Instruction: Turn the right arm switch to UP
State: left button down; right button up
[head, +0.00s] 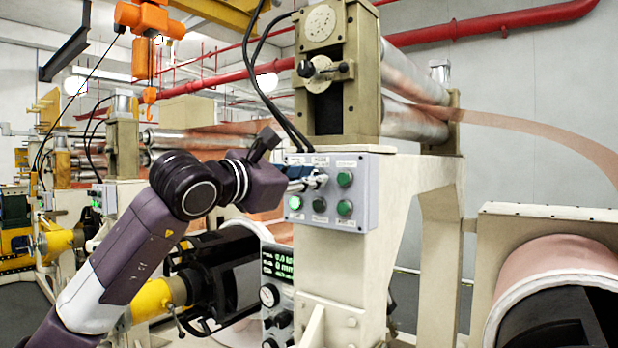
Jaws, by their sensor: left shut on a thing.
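A grey control box (332,217) is fixed to the front of the cream machine frame. Its face carries green round buttons and small white labels, too small to read. My left gripper (314,181) reaches the upper part of this face from the left. It is shut on a switch there, at the top left to top middle of the panel. The gripper hides most of this switch, so I cannot read whether it is up or down. My right gripper is not in view.
Green buttons (344,180) sit close to the right of and below my left gripper. Black cables (262,75) hang down behind the box's upper left. A display (278,263) and gauge are below. Copper foil rolls (560,268) stand at the right.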

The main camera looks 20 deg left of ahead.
pick_arm(q)
jog(key=shift+f, duration=0.1)
jog(key=c, duration=2.1)
grip_release()
jog(key=v, duration=1.2)
